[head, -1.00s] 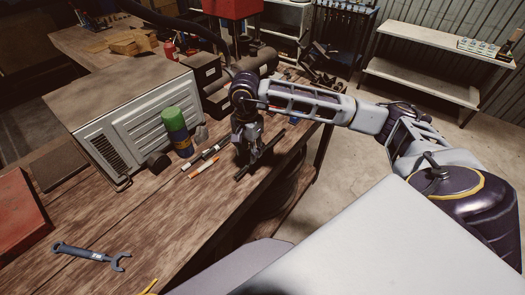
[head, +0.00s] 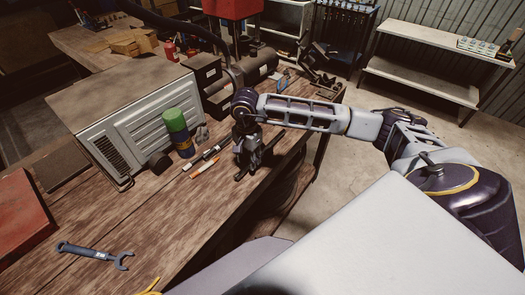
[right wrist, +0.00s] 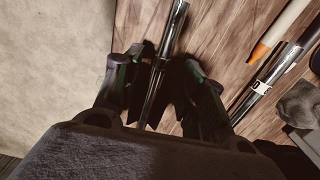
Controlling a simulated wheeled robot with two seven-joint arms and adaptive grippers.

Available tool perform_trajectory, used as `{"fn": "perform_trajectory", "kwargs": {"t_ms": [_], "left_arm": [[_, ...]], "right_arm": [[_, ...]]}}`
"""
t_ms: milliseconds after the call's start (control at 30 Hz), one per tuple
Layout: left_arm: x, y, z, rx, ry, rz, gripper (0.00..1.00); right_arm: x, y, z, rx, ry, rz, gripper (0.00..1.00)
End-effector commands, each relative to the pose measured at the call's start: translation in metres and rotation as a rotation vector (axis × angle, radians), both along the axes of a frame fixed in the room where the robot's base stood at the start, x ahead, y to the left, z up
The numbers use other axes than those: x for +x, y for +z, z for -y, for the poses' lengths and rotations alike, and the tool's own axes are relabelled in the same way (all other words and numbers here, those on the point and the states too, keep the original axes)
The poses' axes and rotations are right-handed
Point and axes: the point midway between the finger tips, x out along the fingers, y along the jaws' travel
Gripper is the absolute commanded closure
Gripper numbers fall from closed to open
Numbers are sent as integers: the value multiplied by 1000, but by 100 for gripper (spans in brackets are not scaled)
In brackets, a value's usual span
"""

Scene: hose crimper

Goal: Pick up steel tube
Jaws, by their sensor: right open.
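The steel tube (head: 275,140) is a thin dark rod lying on the wooden workbench, near its front edge in the head view. My right gripper (head: 247,158) is over the tube, pointing down, and hides its middle. In the right wrist view the shiny tube (right wrist: 173,32) runs between the two fingers of my right gripper (right wrist: 164,66). The fingers are open, one on each side of the tube. Whether either finger touches it cannot be told. My left gripper is not in view.
An orange-tipped marker (head: 204,168) and a dark pen-like rod (head: 212,152) lie left of the gripper. A green-topped canister (head: 176,128) stands behind them by a grey vented box (head: 140,118). A wrench (head: 95,253) lies front left. Bare bench lies between.

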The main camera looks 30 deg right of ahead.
Motion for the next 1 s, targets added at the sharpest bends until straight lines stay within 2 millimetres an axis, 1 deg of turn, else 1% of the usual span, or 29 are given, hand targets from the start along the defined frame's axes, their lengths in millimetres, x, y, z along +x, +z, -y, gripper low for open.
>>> {"fn": "perform_trajectory", "kwargs": {"t_ms": [33,100,233,733,767,1000], "left_arm": [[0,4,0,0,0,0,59],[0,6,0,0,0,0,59],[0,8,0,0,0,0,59],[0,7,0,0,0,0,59],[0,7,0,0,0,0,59],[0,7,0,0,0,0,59]], "right_arm": [[0,-4,0,1,0,-3,59],[0,-12,0,0,0,-2,59],[0,-20,0,1,1,0,59],[0,-23,0,0,0,1,59],[0,-23,0,0,0,1,62],[0,-23,0,0,0,0,92]]}}
